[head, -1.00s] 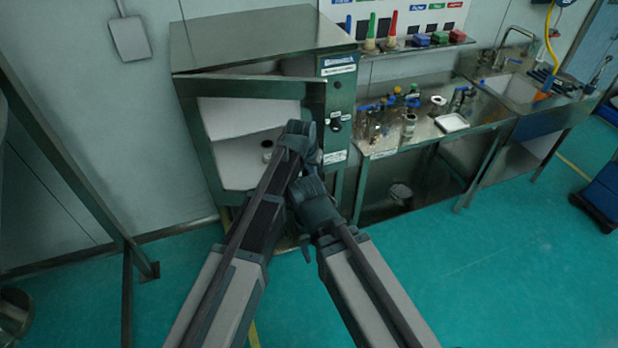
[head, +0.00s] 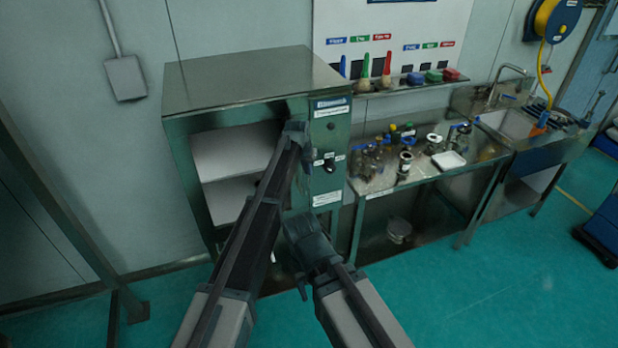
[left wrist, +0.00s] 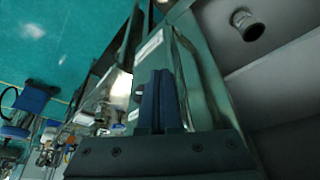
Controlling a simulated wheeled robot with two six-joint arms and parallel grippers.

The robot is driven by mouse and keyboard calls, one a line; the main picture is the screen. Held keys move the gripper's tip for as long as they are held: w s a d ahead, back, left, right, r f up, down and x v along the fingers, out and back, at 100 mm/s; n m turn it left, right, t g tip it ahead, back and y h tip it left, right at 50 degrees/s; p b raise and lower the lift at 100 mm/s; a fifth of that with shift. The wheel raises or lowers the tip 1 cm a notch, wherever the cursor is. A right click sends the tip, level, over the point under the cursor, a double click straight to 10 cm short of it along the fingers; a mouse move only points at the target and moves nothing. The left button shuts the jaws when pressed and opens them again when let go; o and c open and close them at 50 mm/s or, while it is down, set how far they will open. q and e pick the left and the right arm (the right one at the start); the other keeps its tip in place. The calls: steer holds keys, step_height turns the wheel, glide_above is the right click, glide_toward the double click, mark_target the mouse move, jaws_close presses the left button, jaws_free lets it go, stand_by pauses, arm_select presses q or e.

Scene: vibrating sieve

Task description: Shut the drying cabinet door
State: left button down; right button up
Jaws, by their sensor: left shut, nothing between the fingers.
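The drying cabinet (head: 255,80) is a steel box against the wall. Its framed door (head: 190,185) looks flush or nearly flush with the front, with pale shelves showing inside the frame; I cannot tell whether it is fully shut. My left gripper (head: 297,130) is shut and empty at the door's right side, beside the control panel (head: 328,150), and hides part of that edge. In the left wrist view its closed fingers (left wrist: 158,90) lie over the panel side, beside the metal door frame (left wrist: 203,70). My right gripper (head: 303,232) is lower, in front of the cabinet; its fingers are unclear.
A steel bench (head: 375,185) with bottles stands right of the cabinet, then a sink (head: 505,122). A wall shelf (head: 405,88) holds coloured items. A metal post frame (head: 60,215) stands at left. The green floor (head: 480,300) is clear at front right.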

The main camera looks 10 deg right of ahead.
arm_select(q)
steer(key=shift+w+a+r, duration=0.1)
steer(key=shift+w, duration=0.2)
stand_by(0.4)
